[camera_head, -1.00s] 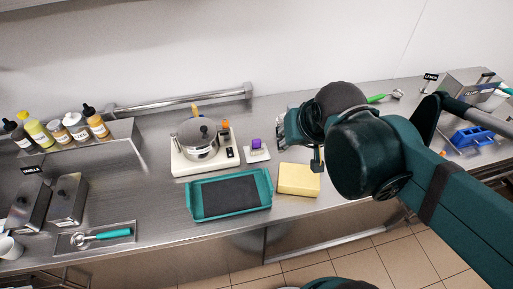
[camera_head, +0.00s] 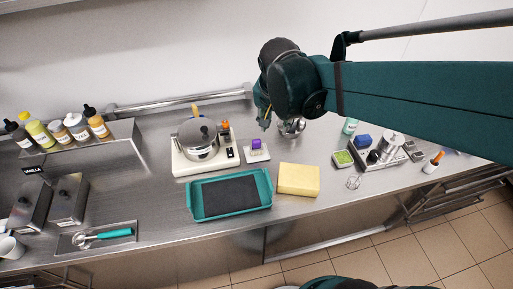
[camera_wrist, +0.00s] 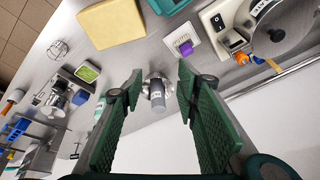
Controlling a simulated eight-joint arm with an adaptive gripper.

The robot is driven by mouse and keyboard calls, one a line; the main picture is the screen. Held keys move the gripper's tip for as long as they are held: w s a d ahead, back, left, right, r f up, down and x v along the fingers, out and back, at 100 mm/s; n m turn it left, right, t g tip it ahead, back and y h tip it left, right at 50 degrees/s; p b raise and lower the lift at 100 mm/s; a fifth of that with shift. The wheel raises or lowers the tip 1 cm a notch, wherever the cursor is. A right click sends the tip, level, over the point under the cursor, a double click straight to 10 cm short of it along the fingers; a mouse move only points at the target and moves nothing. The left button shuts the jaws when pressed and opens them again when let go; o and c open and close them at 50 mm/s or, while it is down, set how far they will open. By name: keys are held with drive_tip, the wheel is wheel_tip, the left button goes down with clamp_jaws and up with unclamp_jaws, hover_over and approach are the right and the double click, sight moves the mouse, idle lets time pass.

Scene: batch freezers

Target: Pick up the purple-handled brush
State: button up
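No brush with a purple handle can be made out clearly. A small purple object (camera_head: 256,143) sits on a white square base right of the hot plate; it also shows in the wrist view (camera_wrist: 185,47). Another small purple patch (camera_head: 449,152) shows at the far right, too small to identify. My gripper (camera_head: 264,115) is above the back of the counter, right of the purple object. In the wrist view my gripper (camera_wrist: 160,75) is open and empty, its green fingers apart. A grey-and-silver cylindrical item (camera_wrist: 157,92) shows between them, apparently beyond the fingertips.
A hot plate with a pot (camera_head: 199,139) stands left of the purple object. A teal tray (camera_head: 265,192) and a yellow sponge-like block (camera_head: 299,180) lie in front. A green-topped box (camera_head: 343,158), a whisk (camera_head: 353,183) and a blue item (camera_head: 362,141) are on the right.

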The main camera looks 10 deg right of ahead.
drive_tip(key=w+a+f+m+g+h, duration=0.1)
drive_tip(key=w+a+f+m+g, duration=0.15)
drive_tip(key=w+f+m, duration=0.45)
drive_tip(key=m+g+h+p, duration=0.1)
drive_tip(key=m+h, duration=0.1)
drive_tip(key=m, duration=0.1)
approach(256, 140)
wheel_tip(256, 140, down, 3)
drive_tip(key=shift+w+d+r, duration=0.15)
drive_tip(key=shift+w+d, duration=0.15)
drive_tip(key=shift+d, duration=0.1)
drive_tip(key=shift+x, duration=1.3)
drive_tip(key=shift+s+d, duration=0.1)
drive_tip(key=shift+p+x, duration=0.3)
drive_tip(key=shift+x, duration=2.25)
drive_tip(key=shift+s, duration=0.15)
